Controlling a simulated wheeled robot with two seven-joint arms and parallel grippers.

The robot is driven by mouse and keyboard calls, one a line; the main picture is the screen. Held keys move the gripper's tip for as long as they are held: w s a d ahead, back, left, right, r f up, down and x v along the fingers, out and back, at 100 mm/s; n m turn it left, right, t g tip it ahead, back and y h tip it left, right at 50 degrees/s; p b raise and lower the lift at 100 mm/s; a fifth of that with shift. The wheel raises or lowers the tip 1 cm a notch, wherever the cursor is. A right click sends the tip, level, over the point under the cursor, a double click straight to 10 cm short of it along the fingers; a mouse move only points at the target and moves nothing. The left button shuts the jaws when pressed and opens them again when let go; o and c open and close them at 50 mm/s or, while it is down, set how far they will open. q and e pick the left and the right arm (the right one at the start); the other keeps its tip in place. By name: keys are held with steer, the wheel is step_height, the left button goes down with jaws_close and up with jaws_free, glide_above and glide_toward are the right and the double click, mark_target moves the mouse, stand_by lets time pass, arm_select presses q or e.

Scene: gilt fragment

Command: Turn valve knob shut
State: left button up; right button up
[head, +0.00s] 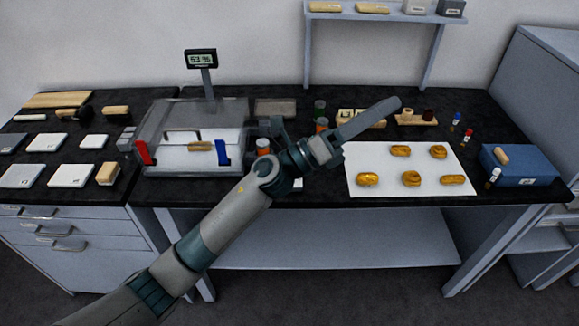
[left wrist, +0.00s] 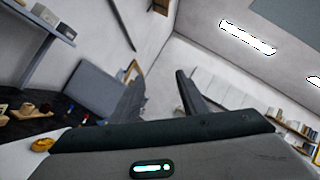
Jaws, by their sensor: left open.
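A clear-walled chamber (head: 176,115) stands left of centre on the black bench, with a red handle (head: 143,152) and a blue handle (head: 222,152) at its front. A gilt piece (head: 201,146) lies inside. I cannot make out a valve knob for certain; my left arm hides part of the area right of the chamber. My left gripper (head: 378,112) is raised over the bench, right of the chamber, pointing up and right. In the left wrist view its two fingers (left wrist: 160,85) stand apart with nothing between them. My right gripper is not in view.
A display reading about 53 % (head: 201,59) stands behind the chamber. A white sheet (head: 390,182) carries several gold fragments. Orange-capped jars (head: 322,125) stand near my wrist. A blue box (head: 520,166) is at right, and white tiles (head: 73,174) lie at left. A shelf (head: 385,14) overhangs the back.

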arm_select(q)
steer(key=s+d+f+m+g+y, duration=0.3)
steer(key=d+f+m+g+y, duration=0.4)
steer(key=m+g, duration=0.65)
steer(key=w+a+f+m+t+y, duration=0.4)
steer(key=w+a+f+m+y, duration=0.15)
steer(key=a+y, duration=0.25)
steer(key=w+a+r+m+t+y, duration=0.1)
steer(key=w+a+r+y, duration=0.1)
steer(key=a, duration=0.6)
steer(key=w+a+r+m+t+y, duration=0.1)
steer(key=w+a+r+y, duration=0.1)
steer(key=w+a+y, duration=0.3)
steer(key=w+a, duration=0.1)
steer(key=a, duration=0.1)
steer(key=shift+a+r+t+y, duration=0.2)
steer(key=shift+a+t+y, duration=0.1)
steer(key=shift+a+t, duration=0.05)
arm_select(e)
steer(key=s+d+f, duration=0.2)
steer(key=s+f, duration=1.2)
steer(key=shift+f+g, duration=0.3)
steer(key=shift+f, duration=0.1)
arm_select(q)
steer(key=shift+w, duration=0.1)
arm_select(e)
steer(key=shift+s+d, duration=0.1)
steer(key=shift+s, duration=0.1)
